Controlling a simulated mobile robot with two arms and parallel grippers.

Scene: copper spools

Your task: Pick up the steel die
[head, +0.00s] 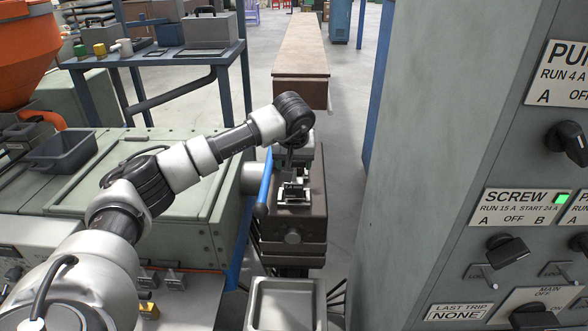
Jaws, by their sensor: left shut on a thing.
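My left arm reaches in from the left, and my left gripper (292,186) points down over a dark brown metal block (315,215) in the middle of the view. The gripper is shut on a small grey metal piece, which looks like the steel die (293,196), at the top of that block. The fingers and wrist hide part of the die. I cannot tell whether the die still touches the block. My right gripper is not in view.
A shallow metal tray (308,303) lies in front of the block. A blue bar (264,185) stands close on its left, beside a green-grey machine housing (135,190). A tall grey control cabinet (430,130) closes off the right. A blue workbench (165,60) stands behind.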

